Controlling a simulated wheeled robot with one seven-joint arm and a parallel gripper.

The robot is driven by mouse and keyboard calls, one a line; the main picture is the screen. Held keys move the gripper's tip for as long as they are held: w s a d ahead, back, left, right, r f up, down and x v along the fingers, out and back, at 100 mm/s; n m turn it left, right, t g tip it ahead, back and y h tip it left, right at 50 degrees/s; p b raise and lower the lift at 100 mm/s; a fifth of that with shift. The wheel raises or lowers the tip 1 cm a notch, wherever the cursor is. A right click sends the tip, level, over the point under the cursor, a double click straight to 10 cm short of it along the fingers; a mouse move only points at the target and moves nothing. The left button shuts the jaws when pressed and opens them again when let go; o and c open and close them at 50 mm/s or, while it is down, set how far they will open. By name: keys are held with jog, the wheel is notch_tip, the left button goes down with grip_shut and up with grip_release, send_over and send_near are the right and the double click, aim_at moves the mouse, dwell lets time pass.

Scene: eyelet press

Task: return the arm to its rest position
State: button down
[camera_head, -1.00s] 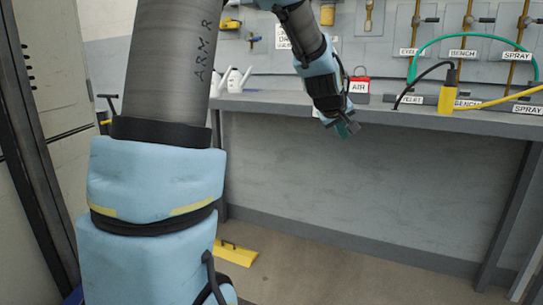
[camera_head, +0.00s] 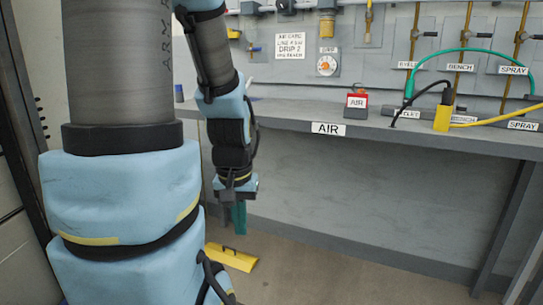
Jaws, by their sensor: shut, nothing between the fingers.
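My arm, wrapped in light blue covers, fills the left of the head view. Its forearm hangs down in front of the bench's left part. My gripper (camera_head: 239,218) is at its lower end, with teal fingers pointing down. The fingers are together with nothing between them. The gripper hangs below the level of the bench top, in front of the grey panel under the bench, and appears apart from everything.
The grey bench (camera_head: 300,118) runs across the back. On it are a red-topped padlock-like block (camera_head: 356,104) and a yellow connector (camera_head: 442,118) with cables. A yellow floor piece (camera_head: 231,257) lies below. Floor to the right is clear.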

notch_tip(320, 180, up, 18)
jog(key=p, duration=1.6)
jog(key=shift+r, duration=0.15)
